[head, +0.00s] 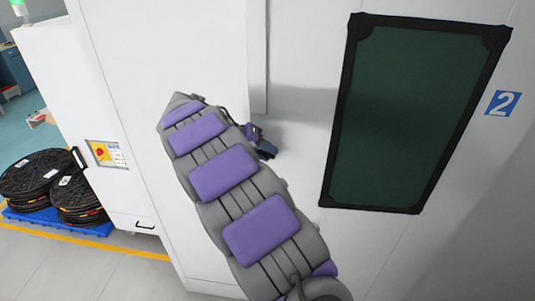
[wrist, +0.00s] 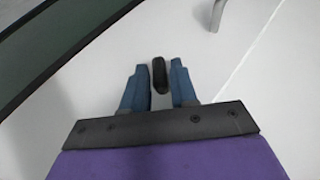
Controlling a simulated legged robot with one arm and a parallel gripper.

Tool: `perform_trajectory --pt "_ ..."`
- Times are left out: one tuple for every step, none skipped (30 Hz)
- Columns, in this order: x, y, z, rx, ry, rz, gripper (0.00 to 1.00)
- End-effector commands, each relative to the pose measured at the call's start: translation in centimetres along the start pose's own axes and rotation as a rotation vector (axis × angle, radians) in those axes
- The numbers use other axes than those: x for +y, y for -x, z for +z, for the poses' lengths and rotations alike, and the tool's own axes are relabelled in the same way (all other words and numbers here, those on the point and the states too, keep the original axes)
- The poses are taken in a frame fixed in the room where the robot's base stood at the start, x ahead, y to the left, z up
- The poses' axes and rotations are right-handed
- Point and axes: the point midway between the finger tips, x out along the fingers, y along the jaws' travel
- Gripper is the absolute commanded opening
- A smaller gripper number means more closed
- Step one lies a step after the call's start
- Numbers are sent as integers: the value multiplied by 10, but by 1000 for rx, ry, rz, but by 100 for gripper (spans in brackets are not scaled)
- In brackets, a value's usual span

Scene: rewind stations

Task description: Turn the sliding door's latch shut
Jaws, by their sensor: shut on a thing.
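The white sliding door (head: 300,60) fills the middle of the head view, with a dark green window (head: 415,115) in a black frame. The latch is a small dark, rounded bar (wrist: 159,75) on the white surface in the wrist view. It lies lengthwise between the blue fingers of my gripper (wrist: 158,78), which is shut on it. In the head view my gripper (head: 266,150) is at the door surface, left of the window, partly behind my grey and purple arm. The latch is hidden there.
A grey handle bar (wrist: 217,14) stands on the white surface near the latch. A blue label "2" (head: 503,103) is right of the window. At left are a panel with a red button (head: 103,153) and black reels (head: 40,175) on a blue pallet (head: 60,223).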

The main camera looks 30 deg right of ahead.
Motion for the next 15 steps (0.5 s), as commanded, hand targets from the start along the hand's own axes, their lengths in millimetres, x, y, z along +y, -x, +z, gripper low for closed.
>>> perform_trajectory --pt "-4 -2 1 -3 22 44 0" --pt "-5 -2 1 -3 33 69 0" --pt "-6 -2 1 -2 48 104 0" --pt "-6 -2 1 -3 59 129 0" --pt "-6 -2 1 -4 69 155 0" --pt "-7 -1 1 -3 83 191 0" --pt "-7 -2 1 -2 93 216 0" --pt "-8 -2 1 0 105 241 0" --pt "-10 -2 1 -2 120 276 0" --pt "-10 -3 1 -4 131 303 0" --pt "-10 -3 2 -4 143 330 0" --pt "-11 -3 2 -4 157 361 0" --pt "-11 -3 2 -3 167 386 0" --pt "-12 -3 2 -2 177 410 0" --pt "-12 -4 2 -4 190 441 0"
